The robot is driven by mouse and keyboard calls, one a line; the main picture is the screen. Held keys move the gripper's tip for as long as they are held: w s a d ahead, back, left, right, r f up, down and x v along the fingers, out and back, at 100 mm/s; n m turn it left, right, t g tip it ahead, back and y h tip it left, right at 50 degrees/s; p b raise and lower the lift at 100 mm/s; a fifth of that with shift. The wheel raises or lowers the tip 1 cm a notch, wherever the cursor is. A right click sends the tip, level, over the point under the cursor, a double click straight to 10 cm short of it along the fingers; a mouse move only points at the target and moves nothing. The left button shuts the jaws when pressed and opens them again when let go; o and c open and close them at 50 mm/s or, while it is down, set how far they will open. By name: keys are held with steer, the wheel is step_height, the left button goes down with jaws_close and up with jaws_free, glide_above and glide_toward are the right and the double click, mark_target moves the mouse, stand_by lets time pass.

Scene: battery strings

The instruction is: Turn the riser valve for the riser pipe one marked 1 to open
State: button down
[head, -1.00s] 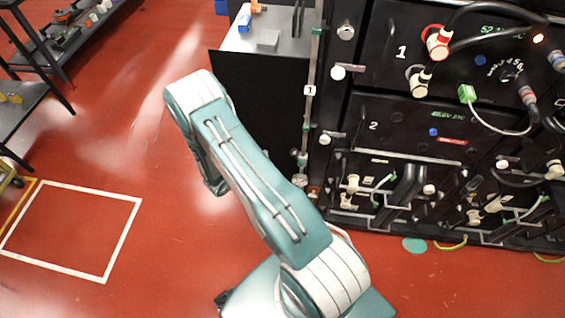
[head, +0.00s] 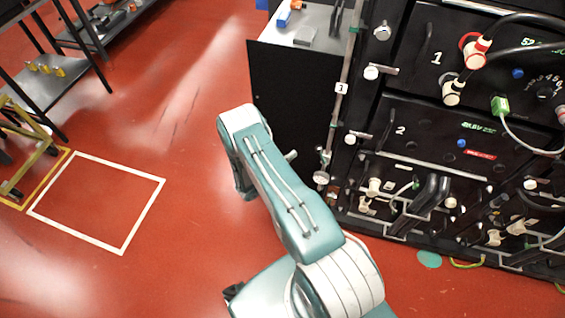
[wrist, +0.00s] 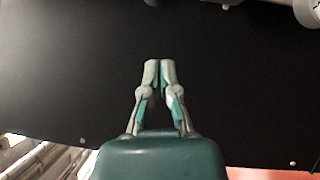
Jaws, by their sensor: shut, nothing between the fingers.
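The riser pipe (head: 334,122) is a thin upright pipe at the left edge of the battery rack in the head view. It carries a white tag marked 1 (head: 341,87). A pale round fitting (head: 321,177) sits near its lower end; I cannot tell the valve's handle position. In the wrist view, my gripper (wrist: 159,66) is shut and empty, its fingertips together in front of a black panel (wrist: 75,70). Part of a pale round fitting (wrist: 308,12) shows at the top right corner, apart from the fingers. The head view mostly hides my gripper behind my arm.
The battery rack (head: 405,87) stands at the right, with cables and connectors. A black-sided bench (head: 265,80) with small items on top stands left of the pipe. Shelves (head: 60,80) are at the far left. Red floor with a white-outlined square (head: 140,215) is clear.

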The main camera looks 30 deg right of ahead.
mark_target(319, 149)
steer(key=d, duration=0.1)
steer(key=s+d, duration=0.1)
steer(key=d, duration=0.1)
steer(key=s+d+r, duration=0.1)
steer(key=d, duration=0.1)
steer(key=shift+d, duration=0.1)
steer(key=shift+s, duration=0.1)
steer(key=shift+s+d+r+m+y, duration=0.7)
steer(key=shift+s+r+m, duration=0.1)
steer(key=shift+m, duration=0.4)
steer(key=shift+s+d+r, duration=0.15)
steer(key=shift+s+d, duration=0.25)
steer(key=shift+s, duration=0.05)
